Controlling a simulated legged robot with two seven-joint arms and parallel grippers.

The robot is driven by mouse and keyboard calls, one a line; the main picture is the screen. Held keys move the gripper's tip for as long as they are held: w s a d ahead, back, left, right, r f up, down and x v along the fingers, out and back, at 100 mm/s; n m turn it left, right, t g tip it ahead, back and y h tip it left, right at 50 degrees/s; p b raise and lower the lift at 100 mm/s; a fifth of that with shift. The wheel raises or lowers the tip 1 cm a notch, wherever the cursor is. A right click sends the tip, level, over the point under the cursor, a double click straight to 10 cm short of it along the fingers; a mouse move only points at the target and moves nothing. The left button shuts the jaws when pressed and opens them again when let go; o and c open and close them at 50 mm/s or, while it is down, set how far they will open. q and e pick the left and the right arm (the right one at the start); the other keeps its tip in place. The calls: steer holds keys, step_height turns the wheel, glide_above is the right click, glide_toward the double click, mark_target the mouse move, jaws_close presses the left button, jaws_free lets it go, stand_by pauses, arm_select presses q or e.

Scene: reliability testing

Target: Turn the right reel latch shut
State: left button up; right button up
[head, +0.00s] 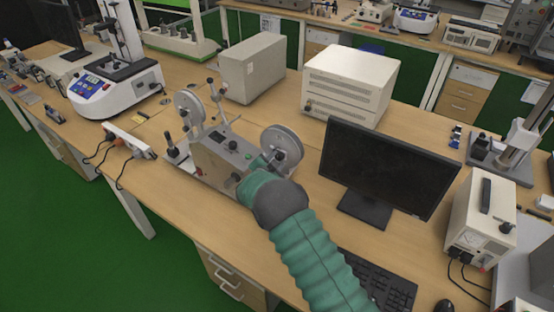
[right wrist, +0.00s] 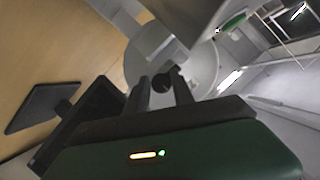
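The reel machine (head: 222,160) stands on the wooden bench, with a left reel (head: 190,105) and a right reel (head: 284,143). My right arm reaches up from the bottom, and my right gripper (head: 262,163) is at the right reel, its fingers small and partly hidden by the wrist. In the right wrist view, the pale disc of the right reel (right wrist: 200,72) fills the middle. A dark latch knob (right wrist: 160,83) at its centre sits between the two spread fingers of my right gripper (right wrist: 163,88). I cannot tell whether either finger touches it. My left gripper is not in view.
A black monitor (head: 385,168) stands right of the machine, with a keyboard (head: 375,282) in front. White boxes (head: 350,85) stand behind. A power strip (head: 130,140) lies at the left. A strip of bench in front of the machine is clear.

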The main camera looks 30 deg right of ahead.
steer(key=shift+o, duration=0.5)
steer(key=shift+f, duration=0.1)
steer(key=shift+a, duration=0.15)
steer(key=b+v, duration=0.1)
steer(key=v, duration=1.5)
steer(key=shift+s+a, duration=0.2)
steer(key=shift+s, duration=0.05)
